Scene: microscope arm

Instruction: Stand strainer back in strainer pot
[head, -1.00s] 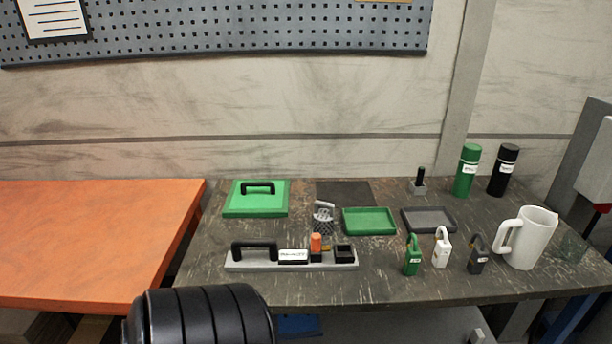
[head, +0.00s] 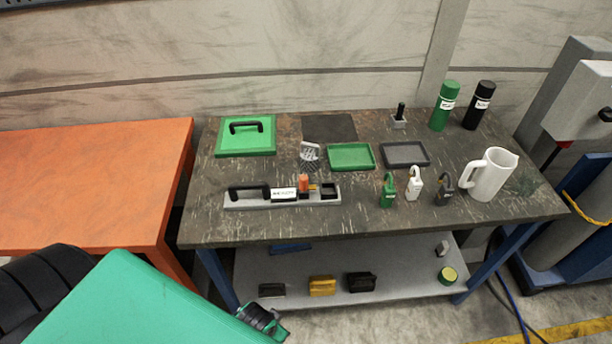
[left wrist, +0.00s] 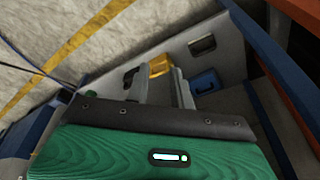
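A small grey perforated piece (head: 310,153), which looks like the strainer, stands tilted near the middle of the table, behind the long grey rack. A small black square cup (head: 330,190) sits at the rack's right end; I cannot tell whether it is the strainer pot. My left gripper (head: 264,322) is low at the bottom of the head view, in front of the table and well apart from the strainer. In the left wrist view, its two grey fingers (left wrist: 163,90) stand apart with nothing seen between them. My right gripper is in no view.
The grey rack (head: 232,202) carries a black handle, a white label and an orange piece. A green lidded box (head: 260,140), a green tray (head: 350,157), a dark tray (head: 424,153), several padlocks and a white jug (head: 490,174) share the table. A lower shelf (head: 400,290) holds small blocks.

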